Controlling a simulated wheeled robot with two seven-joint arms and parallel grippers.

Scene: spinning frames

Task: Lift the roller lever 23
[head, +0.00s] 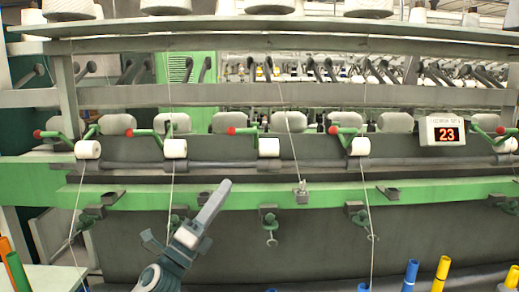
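Several green roller levers with red knobs line the spinning frame, such as one at the left (66,136), one left of centre (144,133), one near the middle (244,131) and one right of centre (345,133). A display (446,135) shows red digits 23 at the right; no number is readable on any lever, so I cannot tell which is 23. My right gripper is not in view.
A green rail (250,196) with small brackets and hooks (270,225) runs across the frame. Thin white threads (171,200) hang down in front. Yarn cones (68,9) stand on the top shelf. Coloured tubes (441,274) stand at the bottom right.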

